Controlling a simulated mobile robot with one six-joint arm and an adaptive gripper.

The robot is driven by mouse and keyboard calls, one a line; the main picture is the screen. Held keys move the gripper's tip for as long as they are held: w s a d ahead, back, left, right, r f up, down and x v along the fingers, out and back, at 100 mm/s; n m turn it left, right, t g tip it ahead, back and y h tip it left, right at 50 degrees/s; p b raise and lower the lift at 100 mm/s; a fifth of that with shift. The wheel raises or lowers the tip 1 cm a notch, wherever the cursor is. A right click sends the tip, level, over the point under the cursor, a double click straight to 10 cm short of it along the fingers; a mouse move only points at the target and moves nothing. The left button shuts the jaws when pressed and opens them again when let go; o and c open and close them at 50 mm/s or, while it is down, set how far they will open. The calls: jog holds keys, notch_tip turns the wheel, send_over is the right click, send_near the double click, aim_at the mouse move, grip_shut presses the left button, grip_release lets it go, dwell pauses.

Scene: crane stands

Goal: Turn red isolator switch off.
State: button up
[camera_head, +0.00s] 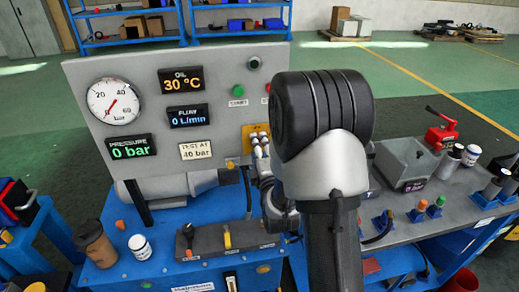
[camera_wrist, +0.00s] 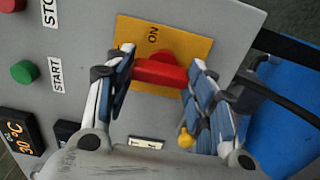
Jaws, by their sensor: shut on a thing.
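The red isolator switch (camera_wrist: 160,70) sits on a yellow plate (camera_wrist: 192,42) marked "ON" in the wrist view. Its red handle lies across the picture between the two fingers of my gripper (camera_wrist: 160,84). The fingers reach the handle's two ends, one on each side, and are shut on it. In the head view the yellow plate (camera_head: 248,130) shows on the grey panel (camera_head: 215,80), with the fingers in front of it. The red handle is hidden there behind my gripper and arm.
A green START button (camera_wrist: 24,72) and a red STOP button (camera_wrist: 10,4) are on the same panel. Gauge (camera_head: 113,101) and displays are at left. A red-handled tool (camera_head: 441,130) is at right.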

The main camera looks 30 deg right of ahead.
jog(key=o, duration=1.1)
jog(key=shift+c, duration=0.2)
jog(key=shift+r, duration=0.1)
